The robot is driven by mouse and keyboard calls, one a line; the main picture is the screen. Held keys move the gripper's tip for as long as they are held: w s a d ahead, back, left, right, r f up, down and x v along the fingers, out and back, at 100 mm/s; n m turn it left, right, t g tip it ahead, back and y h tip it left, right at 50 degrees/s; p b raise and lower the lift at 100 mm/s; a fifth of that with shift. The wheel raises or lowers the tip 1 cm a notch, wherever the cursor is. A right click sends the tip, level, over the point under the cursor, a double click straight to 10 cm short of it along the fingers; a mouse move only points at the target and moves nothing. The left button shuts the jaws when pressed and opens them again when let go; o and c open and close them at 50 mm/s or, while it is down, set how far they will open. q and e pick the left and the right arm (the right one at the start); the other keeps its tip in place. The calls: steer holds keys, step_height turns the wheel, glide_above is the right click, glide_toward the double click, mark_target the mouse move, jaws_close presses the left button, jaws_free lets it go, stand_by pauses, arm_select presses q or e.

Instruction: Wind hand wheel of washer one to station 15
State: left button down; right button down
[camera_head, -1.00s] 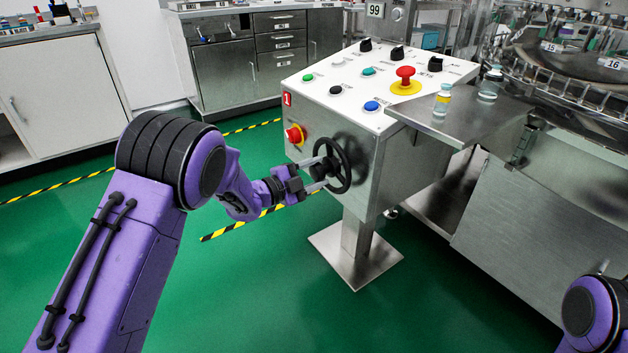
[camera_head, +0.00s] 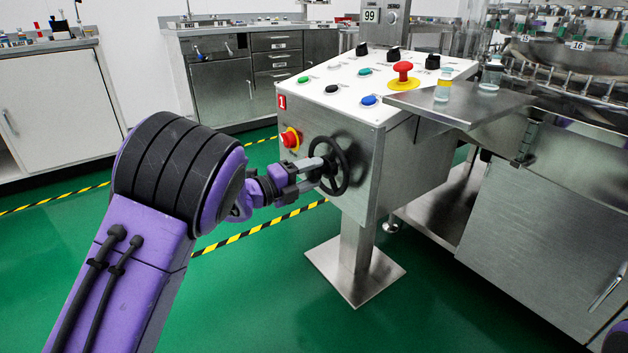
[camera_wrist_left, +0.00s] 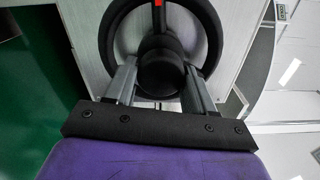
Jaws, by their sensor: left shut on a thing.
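The black hand wheel (camera_head: 341,166) is on the left face of the steel console marked 1 (camera_head: 283,101). My left gripper (camera_head: 321,170) reaches it from the left. In the left wrist view my left gripper (camera_wrist_left: 160,85) has one finger on each side of the round black hub, shut on it, with the wheel's rim (camera_wrist_left: 213,35) beyond. A red mark (camera_wrist_left: 158,3) shows at the top of the wheel. The station plates 15 (camera_head: 524,38) and 16 (camera_head: 578,45) show on the washer's carousel (camera_head: 580,60). My right gripper is not in view.
A red knob on a yellow plate (camera_head: 290,139) sits close above my left gripper. A red emergency button (camera_head: 403,71) and several coloured buttons are on the console top. Two vials stand on the steel shelf (camera_head: 455,106). The green floor is clear.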

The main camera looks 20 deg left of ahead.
arm_select(q)
steer(key=shift+f, duration=0.1)
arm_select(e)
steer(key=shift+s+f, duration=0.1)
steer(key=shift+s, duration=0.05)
arm_select(q)
steer(key=shift+c, duration=2.4)
jaws_free()
steer(key=shift+s, duration=0.1)
steer(key=p+v, duration=0.1)
steer(key=v, duration=0.9)
steer(key=shift+s+p, duration=0.15)
steer(key=shift+p, duration=0.25)
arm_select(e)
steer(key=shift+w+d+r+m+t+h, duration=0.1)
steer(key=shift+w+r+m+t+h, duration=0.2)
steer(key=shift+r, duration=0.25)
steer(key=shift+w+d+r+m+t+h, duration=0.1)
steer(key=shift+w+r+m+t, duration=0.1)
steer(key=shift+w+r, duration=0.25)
arm_select(q)
steer(key=shift+a, duration=0.1)
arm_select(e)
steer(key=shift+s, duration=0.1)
